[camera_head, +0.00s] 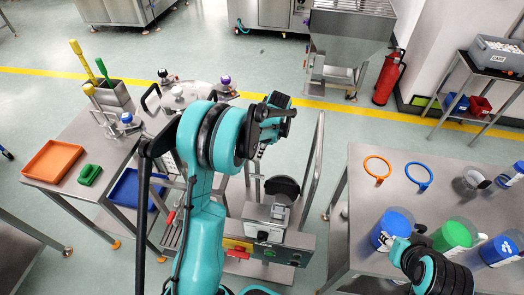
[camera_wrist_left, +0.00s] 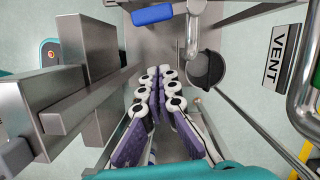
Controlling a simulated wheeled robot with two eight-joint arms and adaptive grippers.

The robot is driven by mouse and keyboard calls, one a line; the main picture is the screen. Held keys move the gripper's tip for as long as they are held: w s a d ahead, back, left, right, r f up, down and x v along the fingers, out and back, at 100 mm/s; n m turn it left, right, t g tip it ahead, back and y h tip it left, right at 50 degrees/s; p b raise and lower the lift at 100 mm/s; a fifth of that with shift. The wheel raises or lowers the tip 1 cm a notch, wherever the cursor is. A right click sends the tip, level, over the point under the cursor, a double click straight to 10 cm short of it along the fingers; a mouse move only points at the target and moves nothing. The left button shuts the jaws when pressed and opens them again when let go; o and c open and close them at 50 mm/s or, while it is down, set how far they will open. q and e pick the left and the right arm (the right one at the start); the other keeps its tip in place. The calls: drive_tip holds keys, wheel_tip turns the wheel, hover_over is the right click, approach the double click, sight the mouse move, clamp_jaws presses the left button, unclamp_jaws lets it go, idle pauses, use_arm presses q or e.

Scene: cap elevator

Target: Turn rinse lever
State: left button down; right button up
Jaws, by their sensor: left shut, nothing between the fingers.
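My left gripper (camera_wrist_left: 168,78) is shut and empty in the left wrist view, its purple-padded fingers together and pointing into a metal frame. A dark round cup-like part (camera_wrist_left: 207,68) on a metal pipe (camera_wrist_left: 193,30) is just right of the fingertips, apart from them in the picture. In the head view my left wrist hangs over the metal station and mostly hides the gripper. No part reads "rinse", so I cannot tell which handle is the rinse lever. A red handle (camera_head: 171,218) shows left of my left arm. My right gripper is not in view.
A plate marked VENT (camera_wrist_left: 283,55) and a thick metal tube (camera_wrist_left: 300,95) are at the right. Steel blocks (camera_wrist_left: 85,60) stand close at the left. A side table at right holds blue (camera_head: 394,228) and green (camera_head: 455,234) containers beside my right arm.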

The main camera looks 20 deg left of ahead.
use_arm(q)
drive_tip(key=s+a+f+b, duration=0.2)
drive_tip(key=a+f, duration=0.2)
drive_tip(key=f, duration=0.1)
drive_tip(key=shift+a, duration=0.4)
drive_tip(key=shift+s+f, duration=0.1)
drive_tip(key=shift+s, duration=0.05)
drive_tip(key=shift+s+a+m, duration=0.45)
drive_tip(key=shift+a+m, duration=0.15)
drive_tip(key=shift+d+b, duration=0.1)
drive_tip(key=shift+b, duration=0.2)
